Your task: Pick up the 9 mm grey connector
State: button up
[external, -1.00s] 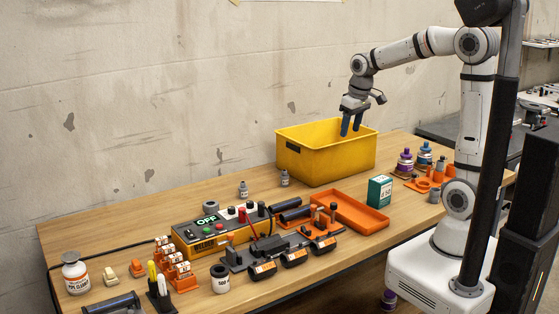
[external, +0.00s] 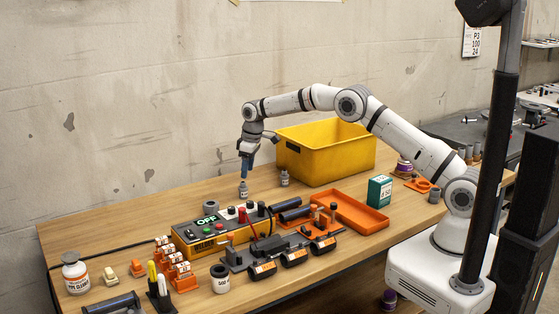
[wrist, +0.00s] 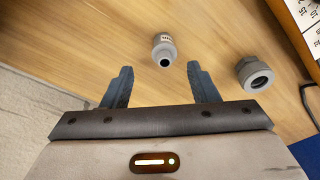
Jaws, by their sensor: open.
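A small grey connector (external: 243,190) with a label band stands on the bench behind the power box. In the wrist view the same connector (wrist: 164,50) shows its dark bore, lying just beyond and between my fingertips. Its label is too small to read. My gripper (external: 245,172) is open and points down above this connector, with nothing held. In the wrist view the gripper (wrist: 160,68) shows clear bench between its two blue-grey fingers. A similar small grey connector (external: 284,178) stands to the right, near the yellow bin. I cannot tell their sizes.
A larger grey fitting (wrist: 254,74) lies to the right of my fingers in the wrist view. The power box (external: 222,232) reads OFF. The yellow bin (external: 327,163) and orange tray (external: 370,219) stand to the right. The bench's back left is mostly clear.

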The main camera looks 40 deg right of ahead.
aim_at(243, 187)
jog(key=shift+w+a+f, duration=0.15)
jog(key=shift+a+f, duration=0.2)
jog(key=shift+f, duration=0.4)
jog(key=f, duration=0.2)
jog(key=f+p, duration=0.1)
jog(key=f, duration=0.1)
jog(key=a+f, duration=0.1)
jog(key=f, duration=0.2)
jog(key=shift+w, duration=0.3)
jog(key=shift+c, duration=0.2)
jog(key=c, duration=0.9)
jog(key=shift+r, duration=0.1)
jog(key=shift+c, duration=0.2)
